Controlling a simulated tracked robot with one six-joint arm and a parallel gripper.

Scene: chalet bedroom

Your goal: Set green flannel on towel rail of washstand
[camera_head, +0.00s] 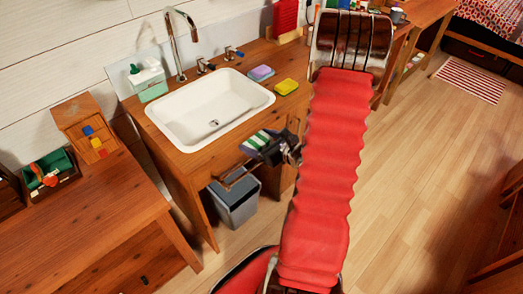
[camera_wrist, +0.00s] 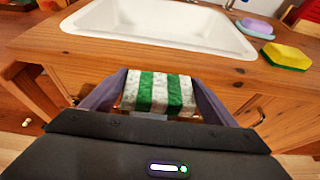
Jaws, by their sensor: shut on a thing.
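The green-and-white striped flannel (camera_wrist: 160,92) is between the two fingers of my gripper (camera_wrist: 157,84), which is shut on it. In the head view the flannel (camera_head: 256,140) is at the front edge of the washstand (camera_head: 178,150), with my gripper (camera_head: 268,146) at its right. The towel rail (camera_head: 232,183) juts from the washstand's front, below the flannel in the picture. My gripper hides part of the rail, and I cannot tell whether the flannel touches it.
A white basin (camera_head: 212,108) with a tap (camera_head: 180,45) is set in the top. A purple soap (camera_head: 261,73) and a yellow-green sponge (camera_head: 286,87) lie to its right. A grey bin (camera_head: 236,203) stands below the rail. A wooden bench (camera_head: 85,215) is at left.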

